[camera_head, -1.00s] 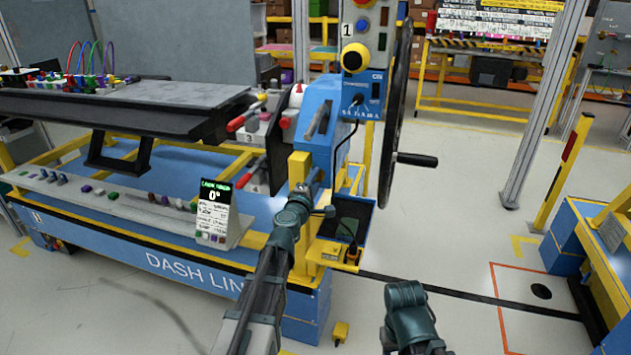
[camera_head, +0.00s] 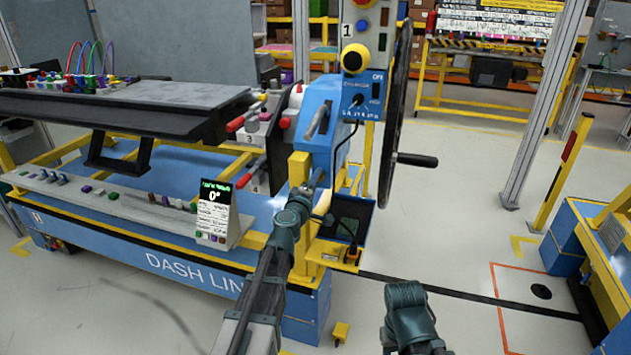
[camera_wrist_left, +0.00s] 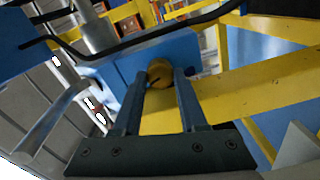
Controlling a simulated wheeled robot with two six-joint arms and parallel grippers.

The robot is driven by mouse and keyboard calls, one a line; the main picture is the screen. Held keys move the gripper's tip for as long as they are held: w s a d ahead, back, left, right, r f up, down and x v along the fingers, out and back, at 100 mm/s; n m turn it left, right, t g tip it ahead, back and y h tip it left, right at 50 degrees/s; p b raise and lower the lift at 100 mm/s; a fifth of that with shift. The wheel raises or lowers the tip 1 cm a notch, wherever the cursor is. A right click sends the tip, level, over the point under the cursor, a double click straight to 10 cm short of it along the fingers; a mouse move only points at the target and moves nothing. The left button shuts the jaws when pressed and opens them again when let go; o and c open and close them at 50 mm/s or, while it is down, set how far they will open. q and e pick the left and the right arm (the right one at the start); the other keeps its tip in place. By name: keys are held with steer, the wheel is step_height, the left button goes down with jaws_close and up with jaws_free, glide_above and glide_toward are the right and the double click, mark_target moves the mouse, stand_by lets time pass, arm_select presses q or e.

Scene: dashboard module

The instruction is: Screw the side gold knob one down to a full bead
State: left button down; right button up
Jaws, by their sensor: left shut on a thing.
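In the left wrist view a round gold knob (camera_wrist_left: 160,73) sits on the side of a blue block (camera_wrist_left: 125,75). My left gripper (camera_wrist_left: 161,80) has a finger on each side of it and is shut on it. In the head view my left gripper (camera_head: 319,178) reaches the side of the blue machine housing (camera_head: 325,110), beside a yellow post. The knob is hidden there by my wrist, so I cannot tell how deep it sits. My right arm shows at the bottom, but its gripper is out of view.
A large black handwheel (camera_head: 396,120) with a handle stands right of the housing. A sign reading 0° (camera_head: 214,205) stands on the ledge at left. A dark bin (camera_head: 350,215) is just right of my wrist.

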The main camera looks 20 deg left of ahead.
arm_select(q)
steer(key=shift+s+d, duration=0.1)
steer(key=c, duration=0.7)
jaws_free()
steer(key=shift+c, duration=0.2)
steer(key=shift+s, duration=0.1)
